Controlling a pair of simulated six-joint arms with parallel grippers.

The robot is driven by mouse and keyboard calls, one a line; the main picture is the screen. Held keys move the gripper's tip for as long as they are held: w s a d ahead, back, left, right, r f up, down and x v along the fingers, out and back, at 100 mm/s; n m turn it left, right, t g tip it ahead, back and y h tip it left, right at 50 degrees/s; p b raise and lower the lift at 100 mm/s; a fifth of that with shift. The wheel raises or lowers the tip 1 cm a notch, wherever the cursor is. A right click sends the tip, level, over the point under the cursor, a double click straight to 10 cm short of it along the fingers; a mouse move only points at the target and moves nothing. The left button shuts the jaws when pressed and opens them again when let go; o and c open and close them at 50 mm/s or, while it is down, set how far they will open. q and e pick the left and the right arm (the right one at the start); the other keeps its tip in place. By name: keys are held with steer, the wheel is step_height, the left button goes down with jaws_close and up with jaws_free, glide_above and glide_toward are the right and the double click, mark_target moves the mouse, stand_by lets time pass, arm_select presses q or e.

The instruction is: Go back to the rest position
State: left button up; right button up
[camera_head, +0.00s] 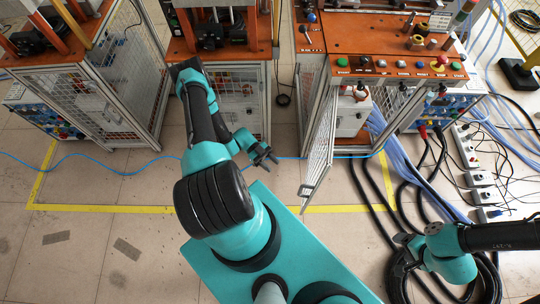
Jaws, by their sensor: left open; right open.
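My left arm, teal and black, bends up toward the middle machine and folds back down. Its dark gripper (269,159) is open and empty, above the tiled floor in front of the middle machine. My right arm comes in from the right edge. Its dark gripper (399,252) points left over the black cables, is open, and is hard to make out against them. I see nothing held in either gripper.
The induction heater bench (375,38) has an orange top with buttons, and its mesh door (318,140) stands open toward me. Caged machines (125,80) stand left. Black cables (432,190) and a power strip (478,165) lie right.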

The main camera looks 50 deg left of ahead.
arm_select(q)
steer(key=shift+a, duration=0.25)
stand_by(0.3)
steer(key=w+d+r+n+t+y, duration=0.1)
steer(key=w+d+n+t+y, duration=0.15)
steer(key=w+n+y, duration=0.35)
steer(key=w+d+r+n+t+y, duration=0.1)
steer(key=w+r+n+t+y, duration=0.15)
steer(key=w+n, duration=0.55)
steer(key=s+d+r+n+g+y, duration=0.2)
steer(key=s+r+n+g+y, duration=0.15)
steer(key=s, duration=0.25)
steer(key=s+d+r+n+g+y, duration=0.2)
steer(key=s+d+r+n, duration=0.15)
steer(key=s, duration=0.25)
steer(key=w+d+r+m, duration=0.1)
steer(key=w+d+r, duration=0.1)
steer(key=w+r, duration=0.2)
steer(key=shift+r+m+t, duration=0.35)
steer(key=shift+m, duration=0.05)
